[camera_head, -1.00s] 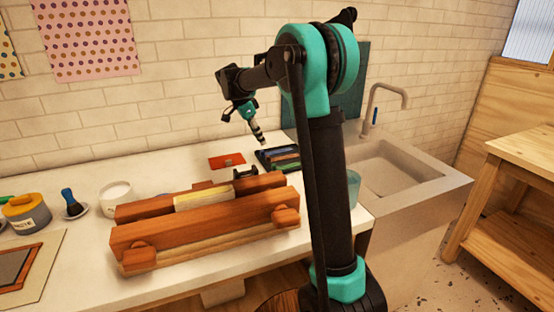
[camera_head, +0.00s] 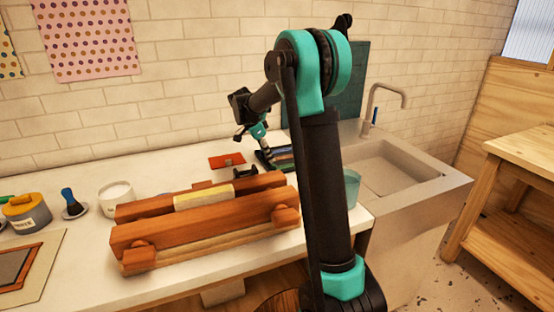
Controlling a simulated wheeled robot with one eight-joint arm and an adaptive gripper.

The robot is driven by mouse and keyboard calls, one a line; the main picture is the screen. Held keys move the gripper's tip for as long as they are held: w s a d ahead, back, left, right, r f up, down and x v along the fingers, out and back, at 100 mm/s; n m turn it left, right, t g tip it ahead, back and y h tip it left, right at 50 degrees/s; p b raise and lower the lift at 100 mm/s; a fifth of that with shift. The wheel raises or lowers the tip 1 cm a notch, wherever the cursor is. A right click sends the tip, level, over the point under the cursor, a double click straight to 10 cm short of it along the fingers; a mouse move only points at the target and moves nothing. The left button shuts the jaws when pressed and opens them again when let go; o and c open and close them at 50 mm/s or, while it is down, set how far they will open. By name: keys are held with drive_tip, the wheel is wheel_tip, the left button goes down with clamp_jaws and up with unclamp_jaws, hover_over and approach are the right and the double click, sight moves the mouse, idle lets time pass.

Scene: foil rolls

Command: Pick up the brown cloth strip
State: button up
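My gripper (camera_head: 268,153) points down at a dark tray (camera_head: 263,166) on the counter, beyond the right end of the wooden press. Its fingertips are at or just above the strips in the tray; whether they touch cannot be told. The tray holds several narrow strips in dark, bluish and greenish tones. I cannot pick out a brown cloth strip among them; the gripper and my arm hide part of the tray. The fingers are too small to show whether they are open or shut.
A large wooden press (camera_head: 205,236) fills the counter's front, with a small black object (camera_head: 245,173) behind it. A red-orange sheet (camera_head: 222,161) lies left of the tray. A teal cup (camera_head: 351,188) and the sink (camera_head: 388,168) are on the right.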

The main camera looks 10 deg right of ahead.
drive_tip(key=c, duration=0.5)
drive_tip(key=shift+c, duration=0.2)
